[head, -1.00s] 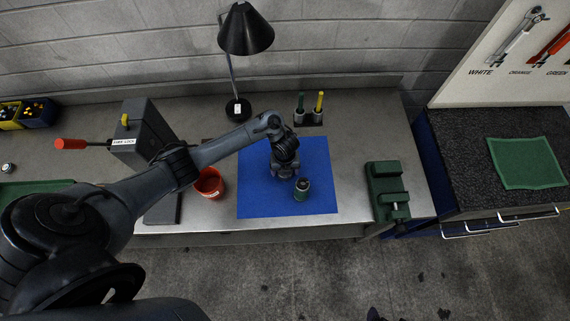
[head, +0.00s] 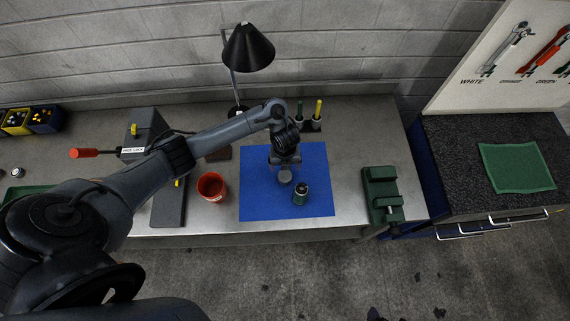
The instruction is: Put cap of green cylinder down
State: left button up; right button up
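The green cylinder (head: 300,193) stands upright on the blue mat (head: 260,200), with a dark and light top showing. A round grey disc, looking like its cap (head: 285,177), is just left of and behind the cylinder. It appears to lie on the mat, though its height is hard to judge. My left gripper (head: 285,161) is right behind the cap in the picture, over the mat. Its fingertips are too small and dark to read, so contact with the cap is unclear. My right gripper is out of view.
A red cup (head: 211,187) stands left of the mat and a green vise (head: 383,195) right of it. Behind are a holder with green and yellow markers (head: 309,124) and a black lamp (head: 248,47). The mat's right and front parts are clear.

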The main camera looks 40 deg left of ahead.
pick_arm(q)
notch_tip(320, 180, up, 4)
jog(key=shift+f+p, duration=0.15)
jog(key=shift+p, duration=0.75)
